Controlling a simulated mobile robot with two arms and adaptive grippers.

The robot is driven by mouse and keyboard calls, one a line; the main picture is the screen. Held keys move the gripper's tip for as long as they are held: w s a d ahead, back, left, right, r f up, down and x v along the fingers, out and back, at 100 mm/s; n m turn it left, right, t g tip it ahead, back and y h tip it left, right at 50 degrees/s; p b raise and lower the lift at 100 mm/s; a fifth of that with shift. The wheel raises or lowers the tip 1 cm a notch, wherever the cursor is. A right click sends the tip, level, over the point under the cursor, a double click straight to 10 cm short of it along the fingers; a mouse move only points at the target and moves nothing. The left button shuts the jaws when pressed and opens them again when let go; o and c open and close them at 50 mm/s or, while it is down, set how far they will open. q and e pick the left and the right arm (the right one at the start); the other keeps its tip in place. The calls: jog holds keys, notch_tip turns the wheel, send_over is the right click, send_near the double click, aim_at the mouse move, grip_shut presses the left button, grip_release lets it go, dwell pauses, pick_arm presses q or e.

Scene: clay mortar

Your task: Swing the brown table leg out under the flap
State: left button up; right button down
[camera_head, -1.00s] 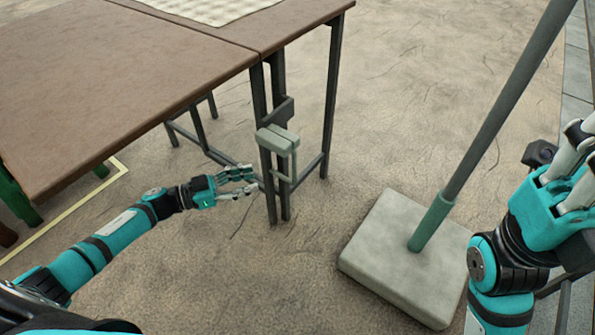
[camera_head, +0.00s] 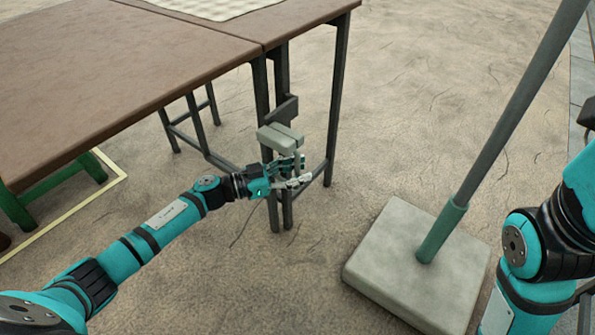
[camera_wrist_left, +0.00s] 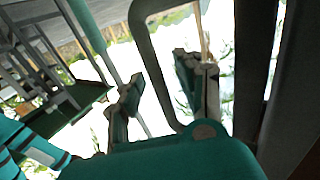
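The brown-topped table (camera_head: 130,75) has thin dark grey legs. Two legs stand close together at the middle of its near side; I point to the front one (camera_head: 262,100). A pale grey-green block (camera_head: 279,137) with a hanging loop handle sits at these legs. My left gripper (camera_head: 303,171) is just below the block, in front of the legs. In the left wrist view its two fingers (camera_wrist_left: 165,92) are spread apart, with a bar of the dark loop (camera_wrist_left: 152,75) showing between them. I cannot tell whether they touch it. My right gripper is outside the view.
A grey pole (camera_head: 490,125) rises from a heavy square base (camera_head: 410,275) at the right. A far leg (camera_head: 338,90) and low rails frame the table's right end. Green legs (camera_head: 50,187) stand at the left. The sandy floor between table and base is clear.

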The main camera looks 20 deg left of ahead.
pick_arm(q)
grip_shut()
dwell(0.3)
